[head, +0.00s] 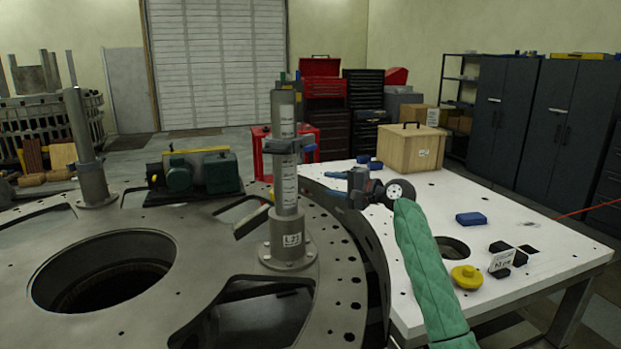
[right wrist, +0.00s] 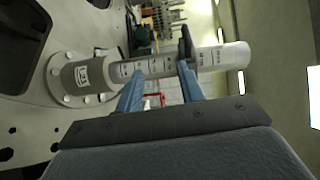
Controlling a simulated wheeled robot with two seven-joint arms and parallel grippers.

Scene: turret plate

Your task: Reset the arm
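The post (right wrist: 105,75) lies across that view beyond the fingertips. A dark collar (head: 284,146) sits around the post's upper part; it also shows in the right wrist view (right wrist: 187,48). My left gripper is not in view.

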